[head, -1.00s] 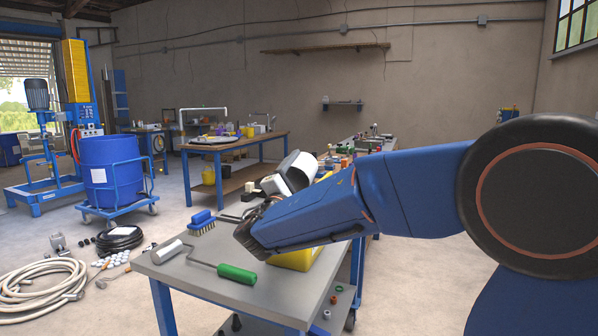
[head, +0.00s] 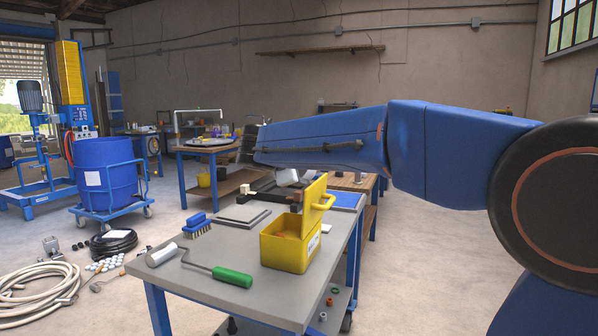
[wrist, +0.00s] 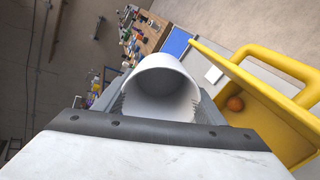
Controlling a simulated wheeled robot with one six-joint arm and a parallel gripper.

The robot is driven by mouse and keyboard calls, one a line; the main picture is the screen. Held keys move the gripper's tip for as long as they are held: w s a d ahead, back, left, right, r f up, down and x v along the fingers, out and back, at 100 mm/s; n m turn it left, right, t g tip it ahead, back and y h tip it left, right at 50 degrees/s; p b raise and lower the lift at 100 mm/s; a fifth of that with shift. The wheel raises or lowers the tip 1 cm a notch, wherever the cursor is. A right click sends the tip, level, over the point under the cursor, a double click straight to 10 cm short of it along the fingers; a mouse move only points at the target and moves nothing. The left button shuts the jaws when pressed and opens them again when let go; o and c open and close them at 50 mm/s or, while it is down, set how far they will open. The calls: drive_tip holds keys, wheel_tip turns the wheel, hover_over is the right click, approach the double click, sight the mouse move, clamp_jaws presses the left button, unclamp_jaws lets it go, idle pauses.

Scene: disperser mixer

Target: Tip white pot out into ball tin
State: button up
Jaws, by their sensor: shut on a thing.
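The white pot (wrist: 165,85) is between the fingers of my gripper (wrist: 163,100) in the wrist view. Its mouth faces the wrist camera and its visible inside looks bare. In the head view, the pot (head: 288,177) shows in part below my arm, tilted, above the far side of the bench; my fingers are hidden there. The yellow ball tin (head: 284,252) stands on the bench with its lid raised. In the wrist view, the tin (wrist: 262,118) is to the right of the pot, and an orange ball (wrist: 236,104) lies inside it. The pot is apart from the tin.
The grey bench (head: 200,285) also holds a paint roller (head: 232,276), a blue brush (head: 197,225), a grey flat plate (head: 243,215) and a blue mat (head: 346,200). The tin's raised lid (head: 316,203) stands up near the pot.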

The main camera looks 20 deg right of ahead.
drive_tip(key=r+g+y, duration=0.1)
drive_tip(key=g, duration=0.1)
drive_tip(key=r+g+y, duration=0.2)
drive_tip(key=g, duration=0.1)
drive_tip(key=shift+w+d+r+g+y, duration=0.2)
drive_tip(key=shift+w+d+g+y, duration=0.1)
drive_tip(key=shift+w+y, duration=0.1)
drive_tip(key=g, duration=0.1)
drive_tip(key=g+y, duration=0.1)
drive_tip(key=s+g+y, duration=0.1)
drive_tip(key=shift+a+f, duration=0.35)
drive_tip(key=shift+f, duration=0.05)
drive_tip(key=shift+s+a+f+g+y, duration=0.1)
drive_tip(key=shift+s+a+g+y, duration=0.1)
drive_tip(key=shift+g+y, duration=0.4)
drive_tip(key=shift+s+a+f+g+y, duration=0.1)
drive_tip(key=shift+s+g+y, duration=0.1)
drive_tip(key=shift+g+y, duration=0.4)
